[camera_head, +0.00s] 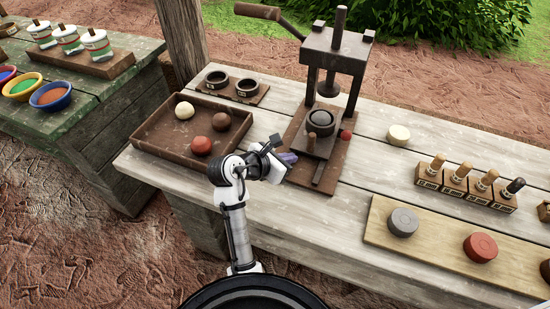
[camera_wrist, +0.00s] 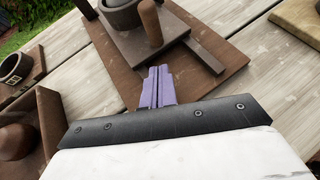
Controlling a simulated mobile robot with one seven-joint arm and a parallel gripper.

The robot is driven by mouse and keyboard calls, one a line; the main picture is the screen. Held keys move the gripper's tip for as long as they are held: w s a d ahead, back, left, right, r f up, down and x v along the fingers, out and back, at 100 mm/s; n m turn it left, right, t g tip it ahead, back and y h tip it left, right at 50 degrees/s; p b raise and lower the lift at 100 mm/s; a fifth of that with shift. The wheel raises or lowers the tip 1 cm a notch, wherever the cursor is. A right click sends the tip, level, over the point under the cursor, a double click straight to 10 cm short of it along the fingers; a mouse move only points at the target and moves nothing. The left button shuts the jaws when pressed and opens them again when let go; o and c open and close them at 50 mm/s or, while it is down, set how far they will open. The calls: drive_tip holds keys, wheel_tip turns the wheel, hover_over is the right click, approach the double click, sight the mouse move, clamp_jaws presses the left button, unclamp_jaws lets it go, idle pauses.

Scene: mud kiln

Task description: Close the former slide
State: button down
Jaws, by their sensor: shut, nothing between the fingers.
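The press (camera_head: 336,50) stands on a brown baseboard (camera_head: 330,178) on the wooden table. Its former slide (camera_head: 322,147) is a small brown plate carrying a dark round former (camera_head: 320,121) and an upright peg (camera_head: 310,140) at its front. The former appears to sit forward of the press's ram (camera_head: 328,86). In the wrist view the slide (camera_wrist: 152,45) and its peg (camera_wrist: 151,22) are at the top. My gripper (camera_head: 290,157) has its purple fingers together and empty, just left of the baseboard and near the peg. The fingertips (camera_wrist: 158,70) appear apart from the peg.
A tray (camera_head: 150,148) with several balls lies left of my arm. A board with two rings (camera_head: 232,86) is behind it. Stamps (camera_head: 465,185) and a board with two discs (camera_head: 430,245) are at right.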

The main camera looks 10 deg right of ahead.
sight(304, 147)
drive_tip(key=shift+w+d+f+p, duration=0.1)
drive_tip(key=shift+w+d+p, duration=0.2)
drive_tip(key=shift+d, duration=0.35)
drive_tip(key=shift+w+d+p, duration=0.1)
drive_tip(key=shift+w+d, duration=0.35)
drive_tip(key=shift+d, duration=0.25)
drive_tip(key=shift+w+d+f+p, duration=0.15)
drive_tip(key=shift+w+d, duration=0.2)
drive_tip(key=shift+d, duration=0.3)
drive_tip(key=shift+r, duration=0.1)
drive_tip(key=shift+w+d+r+p, duration=0.15)
drive_tip(key=shift+w+p, duration=0.1)
drive_tip(key=shift+p, duration=0.15)
drive_tip(key=w+d+p, duration=0.2)
drive_tip(key=w+p, duration=0.1)
drive_tip(key=shift+w, duration=0.1)
drive_tip(key=shift+d, duration=0.1)
